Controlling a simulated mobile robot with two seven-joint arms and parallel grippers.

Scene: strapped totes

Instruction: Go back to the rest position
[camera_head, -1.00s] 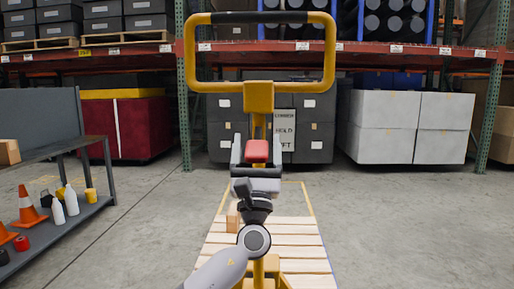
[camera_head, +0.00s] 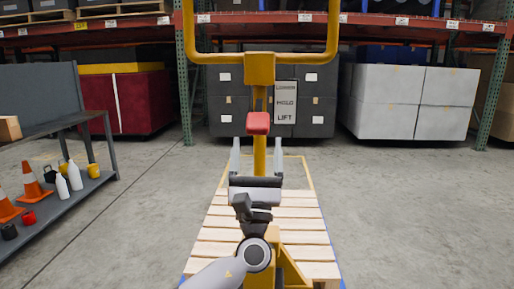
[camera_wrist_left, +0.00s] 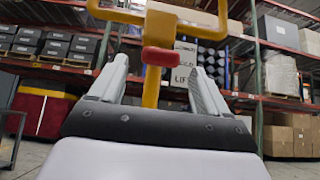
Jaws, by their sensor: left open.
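My left gripper (camera_head: 257,148) is open and empty, with its two pale fingers pointing away from me. In the head view it stands just below a red lever (camera_head: 258,123) on a yellow post (camera_head: 259,98). In the left wrist view the gripper (camera_wrist_left: 160,70) shows its fingers apart, with the red lever (camera_wrist_left: 158,56) beyond and between them in the picture. The post belongs to a yellow pallet jack with a looped handle (camera_head: 187,40). My right gripper is not in view.
A wooden pallet (camera_head: 215,235) lies around the jack's base. A grey shelf (camera_head: 75,205) with cones and bottles stands at left. Dark totes (camera_head: 228,115), red totes (camera_head: 140,100) and white totes (camera_head: 400,110) stand under the rack. The floor at right is clear.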

